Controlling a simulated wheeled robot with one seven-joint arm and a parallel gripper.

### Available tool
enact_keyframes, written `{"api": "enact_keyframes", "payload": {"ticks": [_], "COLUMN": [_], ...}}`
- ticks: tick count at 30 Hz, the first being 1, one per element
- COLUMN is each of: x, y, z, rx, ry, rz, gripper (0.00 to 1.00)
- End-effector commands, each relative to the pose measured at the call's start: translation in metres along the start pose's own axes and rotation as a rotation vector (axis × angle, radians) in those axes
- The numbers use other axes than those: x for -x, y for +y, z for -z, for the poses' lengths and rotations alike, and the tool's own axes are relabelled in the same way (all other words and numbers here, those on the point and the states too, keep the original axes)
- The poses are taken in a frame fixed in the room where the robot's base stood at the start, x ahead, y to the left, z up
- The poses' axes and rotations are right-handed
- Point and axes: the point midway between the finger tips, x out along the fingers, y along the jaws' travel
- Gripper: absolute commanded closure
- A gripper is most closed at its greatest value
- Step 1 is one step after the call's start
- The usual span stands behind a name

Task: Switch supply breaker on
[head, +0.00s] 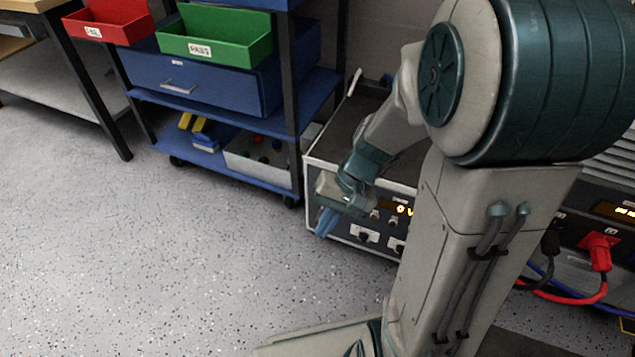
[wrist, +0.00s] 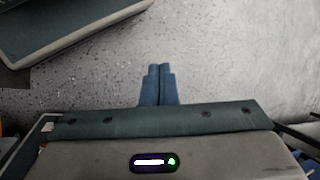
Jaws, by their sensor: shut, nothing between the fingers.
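The grey box with a dark top (head: 345,128) stands on the floor right of the blue cart. My gripper (head: 325,224) is in front of the panel's left end, fingers pointing down; contact with the panel cannot be told. It is shut and empty. In the wrist view the blue fingers (wrist: 160,72) lie together over bare floor. I cannot pick out the supply breaker for certain; my gripper and arm cover parts of the panel.
The blue cart (head: 235,110) with a red bin (head: 108,20) and a green bin (head: 215,38) stands at the back left. A red plug (head: 600,252) and cables are on a second unit at right. The speckled floor (head: 150,250) at left is clear.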

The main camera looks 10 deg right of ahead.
Motion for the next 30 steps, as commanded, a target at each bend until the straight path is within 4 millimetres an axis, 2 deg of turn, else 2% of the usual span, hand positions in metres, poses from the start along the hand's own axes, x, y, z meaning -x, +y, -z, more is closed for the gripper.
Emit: {"api": "enact_keyframes", "payload": {"ticks": [8, 14, 20, 24, 30], "x": [-0.03, -0.051, -0.077, -0.099, -0.132], "y": [-0.004, 0.01, 0.045, 0.082, 0.132], "z": [0.057, 0.108, 0.159, 0.188, 0.212], "rx": [-0.258, -0.458, -0.678, -0.842, -1.037], "ry": [-0.08, -0.055, 0.03, 0.12, 0.249], "rz": [0.349, 0.592, 0.807, 0.928, 1.028], "gripper": [1.0, 1.0, 1.0, 1.0, 1.0]}}
